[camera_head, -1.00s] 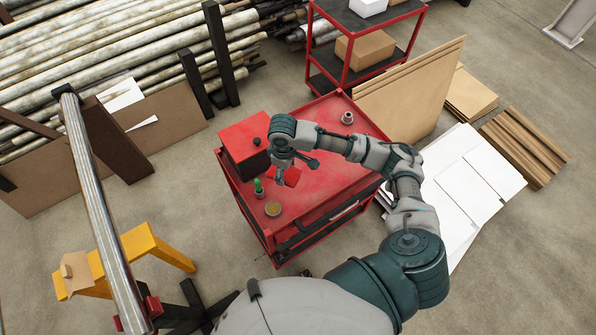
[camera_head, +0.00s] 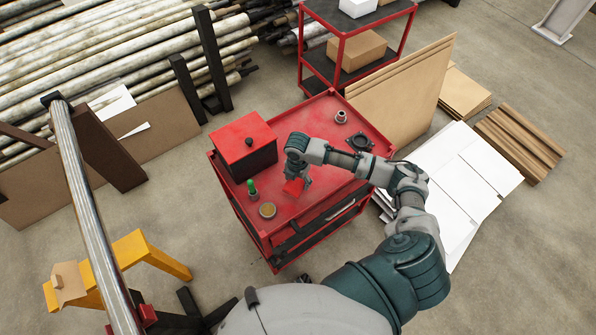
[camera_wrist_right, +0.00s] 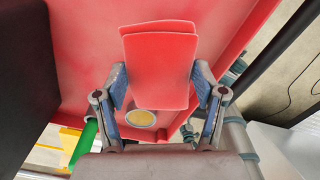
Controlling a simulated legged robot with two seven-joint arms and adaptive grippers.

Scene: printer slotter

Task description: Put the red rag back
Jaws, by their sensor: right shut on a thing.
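The red rag (camera_head: 294,187) is a small folded red piece held over the red cart top. It shows larger in the right wrist view (camera_wrist_right: 160,62), between two blue-padded fingers. My right gripper (camera_head: 297,181) is shut on the rag; it also shows in the right wrist view (camera_wrist_right: 160,88). The gripper points down just right of a red box with a black knob (camera_head: 244,140). From these views I cannot tell whether the rag touches the cart top. My left gripper is not in view.
The red cart (camera_head: 305,120) also carries a green-capped bottle (camera_head: 252,190), a round yellowish tin (camera_head: 268,210), a small metal cup (camera_head: 341,116) and a dark ring-shaped part (camera_head: 360,142). The cart's middle, near the back, is clear.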

